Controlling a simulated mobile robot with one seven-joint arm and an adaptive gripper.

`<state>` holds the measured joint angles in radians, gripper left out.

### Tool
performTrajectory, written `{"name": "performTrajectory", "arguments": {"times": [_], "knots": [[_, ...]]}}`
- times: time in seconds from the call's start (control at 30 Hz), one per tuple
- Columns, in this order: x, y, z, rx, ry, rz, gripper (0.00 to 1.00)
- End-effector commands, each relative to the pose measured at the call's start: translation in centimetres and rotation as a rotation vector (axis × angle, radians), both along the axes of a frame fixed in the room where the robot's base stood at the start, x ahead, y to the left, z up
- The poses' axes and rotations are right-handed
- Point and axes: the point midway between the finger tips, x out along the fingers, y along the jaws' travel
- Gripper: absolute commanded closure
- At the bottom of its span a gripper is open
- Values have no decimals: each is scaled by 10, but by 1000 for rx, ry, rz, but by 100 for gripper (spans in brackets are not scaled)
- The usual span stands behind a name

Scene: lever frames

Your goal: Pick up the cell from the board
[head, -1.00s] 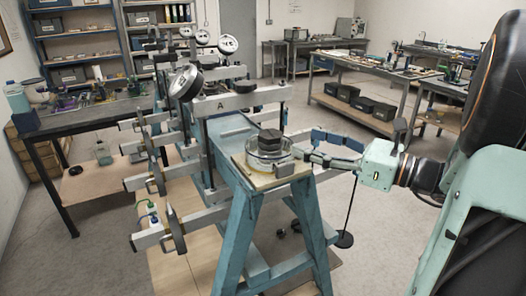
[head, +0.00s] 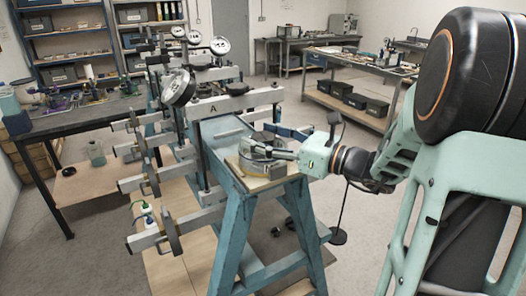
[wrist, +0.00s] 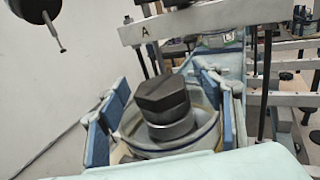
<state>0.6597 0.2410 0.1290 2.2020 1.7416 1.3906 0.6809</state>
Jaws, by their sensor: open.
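The cell is a round, clear-walled dish with a dark hexagonal block and a metal collar on top. It sits on the board (head: 252,183) at the end of the blue stand, and my gripper partly hides it in the head view. In the wrist view the cell (wrist: 165,108) stands upright in the middle. My gripper (head: 274,143) is open around the cell, with one blue-padded finger on each side. The wrist view shows the left pad (wrist: 102,125) and the right pad (wrist: 211,108) beside the dish. I cannot tell whether either pad touches it.
A crossbeam marked A (head: 235,104) on upright rods stands just behind the cell. Dial gauges (head: 178,87) and weighted lever arms (head: 170,230) fill the left side. A side bench (head: 65,125) is at the left.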

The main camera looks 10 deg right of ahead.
Motion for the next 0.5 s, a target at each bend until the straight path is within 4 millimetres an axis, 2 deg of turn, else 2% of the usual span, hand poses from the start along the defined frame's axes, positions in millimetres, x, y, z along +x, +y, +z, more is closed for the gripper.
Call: {"name": "performTrajectory", "arguments": {"times": [0.13,0.5], "knots": [[0,0,0,0,0,0,40],[0,0,0,0,0,0,80]]}}
